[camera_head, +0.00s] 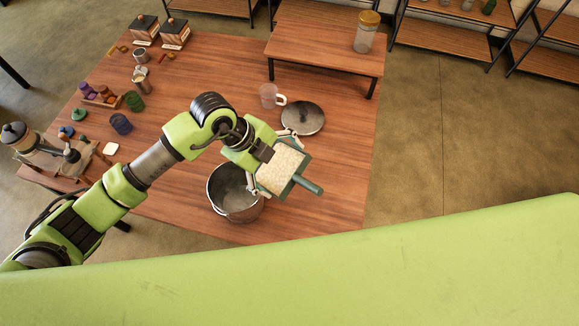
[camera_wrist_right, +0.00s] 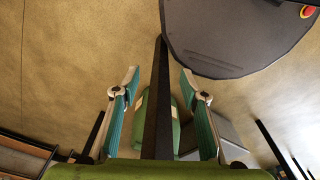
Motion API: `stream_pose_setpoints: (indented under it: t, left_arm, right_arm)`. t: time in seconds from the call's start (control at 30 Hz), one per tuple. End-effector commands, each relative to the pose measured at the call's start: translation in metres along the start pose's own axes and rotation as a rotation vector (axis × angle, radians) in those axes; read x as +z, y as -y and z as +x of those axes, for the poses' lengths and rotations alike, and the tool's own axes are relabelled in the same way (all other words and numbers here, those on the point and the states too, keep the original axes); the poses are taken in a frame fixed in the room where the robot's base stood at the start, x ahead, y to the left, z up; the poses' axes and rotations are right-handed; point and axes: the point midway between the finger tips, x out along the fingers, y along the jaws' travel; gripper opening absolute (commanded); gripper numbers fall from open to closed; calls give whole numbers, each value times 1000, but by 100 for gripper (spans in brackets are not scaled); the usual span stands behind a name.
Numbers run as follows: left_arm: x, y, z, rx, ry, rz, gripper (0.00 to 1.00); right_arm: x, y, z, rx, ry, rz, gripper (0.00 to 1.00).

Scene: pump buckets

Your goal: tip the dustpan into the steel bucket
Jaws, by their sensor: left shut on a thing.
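The dustpan (camera_head: 308,186) is green with a short round handle pointing to the lower right. A pale, grainy load (camera_head: 281,168) covers its pan. My left gripper (camera_head: 270,161) is shut on the dustpan and holds it over the right side of the steel bucket (camera_head: 226,203). The bucket stands on the table near its front edge; the dustpan and gripper hide part of its right rim. The bucket's inside looks grey. My right gripper (camera_wrist_right: 160,103) shows only in the right wrist view, with its teal-padded fingers apart and nothing between them.
A round dark lid (camera_head: 303,117) and a clear mug (camera_head: 269,96) sit behind the dustpan. A raised wooden stand (camera_head: 325,50) holds a jar (camera_head: 366,32). Cups, small items and an apparatus (camera_head: 37,150) occupy the table's left. The table's right front (camera_head: 335,215) is clear.

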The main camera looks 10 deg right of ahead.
Motion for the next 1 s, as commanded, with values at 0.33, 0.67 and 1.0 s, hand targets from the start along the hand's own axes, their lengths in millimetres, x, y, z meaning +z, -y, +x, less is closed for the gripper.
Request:
stream_pose_setpoints:
  t: [0.33,0.67,1.0]
  left_arm:
    - [14,-16,-25,-155,-146,-5,67]
    - [26,-29,-47,-366,-343,-14,67]
    - [34,-37,-54,-501,-464,-2,67]
  right_arm:
    - [26,4,-1,-4,37,-1,40]
    - [24,-1,-1,1,35,-3,40]
    - [22,-3,27,3,27,-4,40]
